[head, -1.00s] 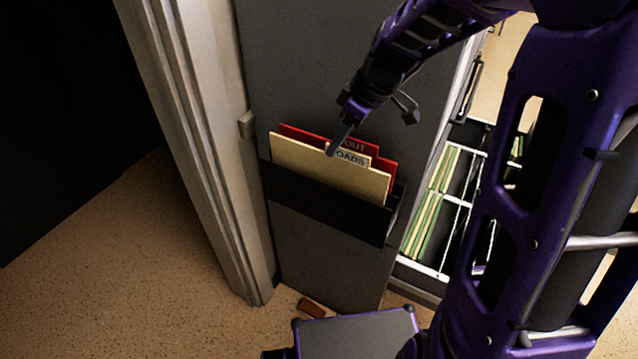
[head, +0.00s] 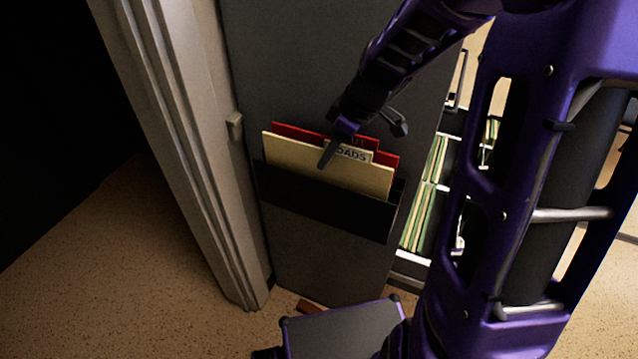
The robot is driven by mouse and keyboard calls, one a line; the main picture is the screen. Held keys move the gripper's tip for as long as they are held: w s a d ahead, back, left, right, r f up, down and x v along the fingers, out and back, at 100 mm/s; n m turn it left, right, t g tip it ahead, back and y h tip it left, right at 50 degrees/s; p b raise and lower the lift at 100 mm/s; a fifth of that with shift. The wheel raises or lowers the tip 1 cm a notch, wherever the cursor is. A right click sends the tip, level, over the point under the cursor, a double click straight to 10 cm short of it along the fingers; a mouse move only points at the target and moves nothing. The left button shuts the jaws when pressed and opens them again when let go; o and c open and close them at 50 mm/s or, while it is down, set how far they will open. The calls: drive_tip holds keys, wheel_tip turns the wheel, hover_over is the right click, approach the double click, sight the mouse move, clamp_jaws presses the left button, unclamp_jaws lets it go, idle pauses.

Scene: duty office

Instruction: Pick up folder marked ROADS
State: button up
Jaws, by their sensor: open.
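The cream folder marked ROADS (head: 300,163) stands in a black wall pocket (head: 325,207) on a dark grey panel. Its tab lettering shows as "OADS", the first letter covered by my gripper. A red folder (head: 291,131) stands behind it, its tab partly hidden, showing "UT". My gripper (head: 362,147) is open, in front of the folder's upper part in this view. One finger overlaps the cream folder's face left of the tab; the other is off to the right. I cannot tell whether the finger touches the folder.
An open drawer (head: 426,195) with hanging green and cream files lies to the right of the panel. A pale door frame (head: 190,150) stands to the left, with a small block (head: 235,126) beside it. A reddish-brown object (head: 309,306) lies on the floor below.

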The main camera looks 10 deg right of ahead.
clamp_jaws()
idle(1.4)
